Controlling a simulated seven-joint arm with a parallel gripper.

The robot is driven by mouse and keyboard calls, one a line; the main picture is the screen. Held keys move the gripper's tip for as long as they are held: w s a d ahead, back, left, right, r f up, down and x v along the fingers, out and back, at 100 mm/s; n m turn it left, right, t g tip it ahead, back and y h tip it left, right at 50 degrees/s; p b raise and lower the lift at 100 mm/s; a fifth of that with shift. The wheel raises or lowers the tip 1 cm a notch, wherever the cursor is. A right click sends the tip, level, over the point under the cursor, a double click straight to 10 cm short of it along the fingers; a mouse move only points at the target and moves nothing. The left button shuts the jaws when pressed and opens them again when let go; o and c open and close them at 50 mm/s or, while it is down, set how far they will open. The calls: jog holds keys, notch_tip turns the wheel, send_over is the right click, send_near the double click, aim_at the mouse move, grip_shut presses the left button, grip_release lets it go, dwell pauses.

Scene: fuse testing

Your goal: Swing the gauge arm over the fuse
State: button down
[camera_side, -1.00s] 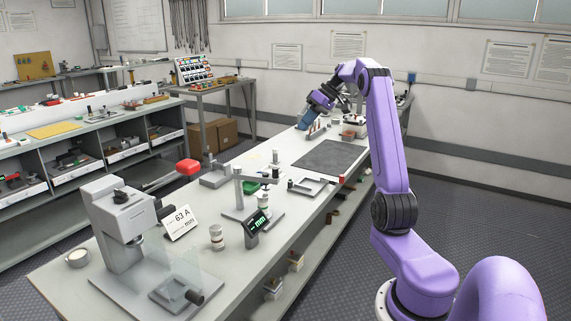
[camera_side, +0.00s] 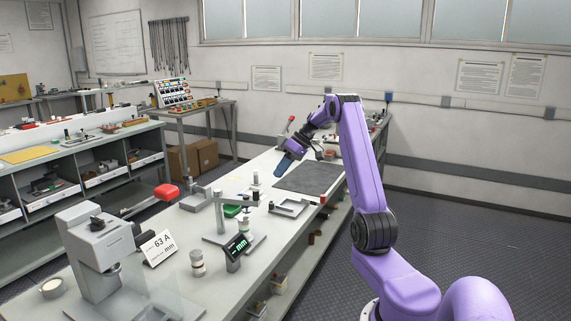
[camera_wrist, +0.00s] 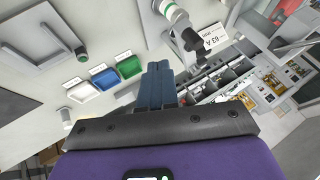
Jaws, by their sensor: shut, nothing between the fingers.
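The gauge stand has an upright grey post (camera_side: 220,212) on a flat plate, left of the middle of the bench in the side view. My gripper (camera_side: 280,173) is shut and empty, pointing down-left, farther along the bench and apart from the gauge. Its blue fingers (camera_wrist: 158,70) are together in the wrist view.
A second banded cylinder (camera_side: 197,263) stands near the "63 A" card (camera_side: 160,248). A grey press (camera_side: 95,245) is at the near left. A dark mat (camera_side: 310,179) and grey frame (camera_side: 290,207) lie nearby. White, blue and green trays (camera_wrist: 131,67) show in the wrist view.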

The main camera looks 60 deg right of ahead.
jog(key=w+a+f, duration=0.2)
jog(key=a+f, duration=0.1)
jog(key=a, duration=0.3)
jog(key=shift+w+f, duration=0.3)
jog(key=shift+m+h, duration=0.3)
jog(key=shift+m, duration=0.3)
jog(key=shift+s+a, duration=0.25)
jog(key=shift+a, duration=0.5)
jog(key=shift+s+a, duration=0.2)
jog(key=shift+a, duration=0.55)
jog(key=shift+s+a, duration=0.25)
jog(key=shift+a, duration=0.5)
